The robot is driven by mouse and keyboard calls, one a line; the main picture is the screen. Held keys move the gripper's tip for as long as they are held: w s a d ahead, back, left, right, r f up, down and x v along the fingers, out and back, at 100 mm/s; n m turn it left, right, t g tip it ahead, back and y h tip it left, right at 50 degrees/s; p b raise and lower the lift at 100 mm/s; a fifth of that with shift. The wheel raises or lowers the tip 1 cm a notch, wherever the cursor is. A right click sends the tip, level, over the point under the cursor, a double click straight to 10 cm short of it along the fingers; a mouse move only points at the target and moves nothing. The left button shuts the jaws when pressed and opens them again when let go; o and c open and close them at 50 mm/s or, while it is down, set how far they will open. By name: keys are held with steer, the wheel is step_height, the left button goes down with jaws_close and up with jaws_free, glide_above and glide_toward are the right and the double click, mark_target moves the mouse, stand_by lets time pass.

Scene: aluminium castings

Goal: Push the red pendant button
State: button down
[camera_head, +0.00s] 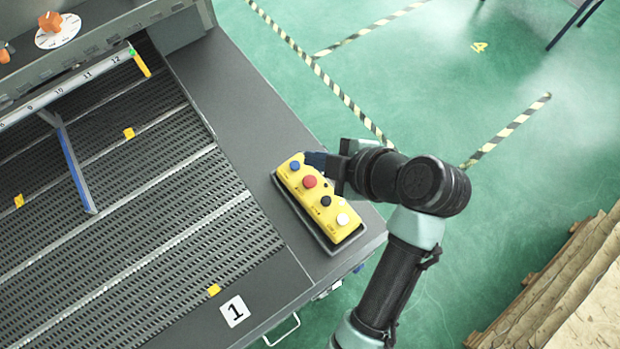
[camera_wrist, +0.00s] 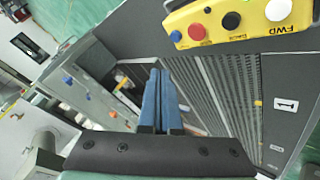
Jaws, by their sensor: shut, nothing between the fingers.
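The yellow pendant (camera_head: 320,208) lies in a dark holder on the grey machine's right ledge. Its red button (camera_head: 309,181) sits between a blue button (camera_head: 295,165) and a black button (camera_head: 325,200), with a white button (camera_head: 342,219) at the near end. My gripper (camera_head: 316,159) is shut and empty, beside the pendant's blue-button end in the head view. In the wrist view, my blue fingers (camera_wrist: 161,75) are together and the red button (camera_wrist: 196,32) is above and to the right of their tips. I cannot tell the gap in height between fingertips and pendant.
The slotted conveyor bed (camera_head: 150,190) with a blue divider bar (camera_head: 77,165) lies left of the pendant. An orange knob (camera_head: 50,21) is at top left. Wooden boards (camera_head: 570,285) stand at lower right. The green floor (camera_head: 400,80) beyond the ledge is mostly clear.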

mark_target(316, 184)
step_height(316, 184, down, 6)
steer(key=b, duration=0.4)
steer(key=shift+f, duration=0.25)
steer(key=shift+f+b, duration=0.15)
steer(key=shift+b, duration=0.2)
stand_by(1.3)
steer(key=shift+f+b, duration=0.25)
steer(key=shift+b, duration=0.05)
steer(key=shift+f+b, duration=0.45)
steer(key=shift+f, duration=0.05)
stand_by(0.6)
steer(key=shift+r, duration=0.15)
steer(key=shift+r+p, duration=0.65)
steer(key=shift+r, duration=0.15)
step_height(316, 184, up, 5)
steer(key=p, duration=0.4)
